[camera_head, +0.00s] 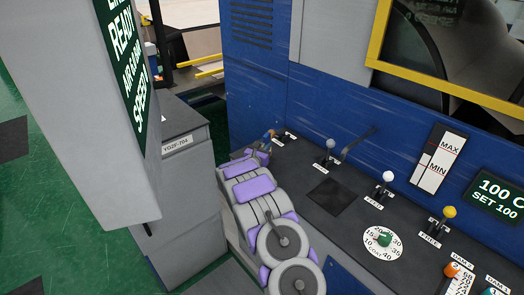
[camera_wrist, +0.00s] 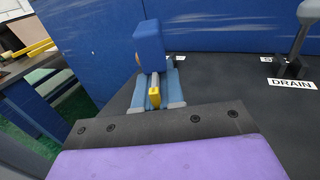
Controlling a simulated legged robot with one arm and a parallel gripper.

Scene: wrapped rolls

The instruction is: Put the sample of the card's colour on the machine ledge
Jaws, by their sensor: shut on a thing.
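My gripper (camera_wrist: 158,88) is shut on a blue piece (camera_wrist: 148,42) with a small orange patch on its left side. A yellow strip shows between the fingers; I cannot tell whether it belongs to the piece. In the head view my gripper (camera_head: 264,145) is over the far left end of the black machine ledge (camera_head: 305,165), close to the blue machine wall. The piece (camera_head: 268,134) shows only small there. I cannot tell whether it touches the ledge. No colour card can be made out.
Levers stand along the ledge: a grey one (camera_head: 329,150) by the DRAIN label, a white-knobbed one (camera_head: 388,180) and a yellow-knobbed one (camera_head: 448,214). A darker square (camera_head: 330,197) and a dial (camera_head: 383,241) lie between. A grey cabinet (camera_head: 180,160) stands left.

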